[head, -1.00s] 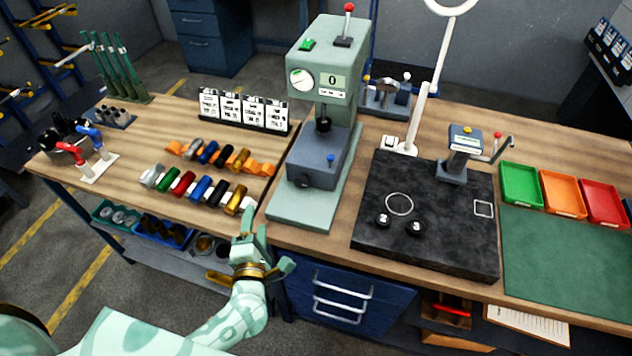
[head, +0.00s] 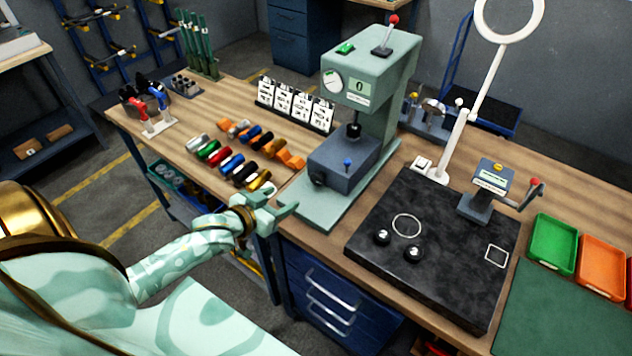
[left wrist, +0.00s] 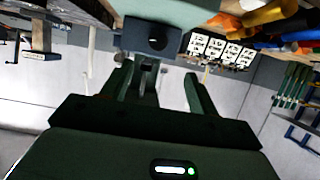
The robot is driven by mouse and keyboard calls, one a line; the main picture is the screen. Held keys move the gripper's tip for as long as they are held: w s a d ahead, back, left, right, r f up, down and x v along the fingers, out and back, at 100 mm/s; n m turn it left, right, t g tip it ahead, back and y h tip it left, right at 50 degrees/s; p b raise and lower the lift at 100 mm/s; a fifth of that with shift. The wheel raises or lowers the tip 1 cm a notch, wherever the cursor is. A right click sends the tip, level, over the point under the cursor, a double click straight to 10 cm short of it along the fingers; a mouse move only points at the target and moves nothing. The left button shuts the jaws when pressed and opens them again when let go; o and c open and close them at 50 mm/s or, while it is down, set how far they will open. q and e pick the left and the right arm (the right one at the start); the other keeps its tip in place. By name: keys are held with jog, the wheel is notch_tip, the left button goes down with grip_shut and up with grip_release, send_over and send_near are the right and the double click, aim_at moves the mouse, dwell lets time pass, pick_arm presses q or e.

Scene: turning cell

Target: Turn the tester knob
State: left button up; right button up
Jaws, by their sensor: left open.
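The green tester (head: 372,75) stands upright on the bench, with a small display and a round dial on its head. A grey-blue block (head: 343,164) sits on its base under the spindle. A dark round knob (head: 318,179) is on the block's front face; it also shows in the left wrist view (left wrist: 156,42), ahead of the fingers. My left gripper (head: 281,201) is open and empty, just in front of the tester's base and apart from the knob. It also shows in the left wrist view (left wrist: 160,88), fingers spread. My right gripper is in neither view.
Several coloured cylinders (head: 232,160) lie left of the tester, before a row of white cards (head: 293,104). A black plate (head: 420,270) with two small black knobs lies to the right. A white ring lamp (head: 510,18) rises behind it. Blue drawers (head: 330,300) sit below.

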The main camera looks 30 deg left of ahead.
aim_at(315, 180)
pick_arm(q)
jog(key=b+x, duration=0.1)
jog(key=x, duration=0.6)
jog(key=b+x, duration=0.2)
jog(key=x, duration=0.6)
jog(key=shift+w+d, duration=0.1)
jog(key=shift+d, duration=0.15)
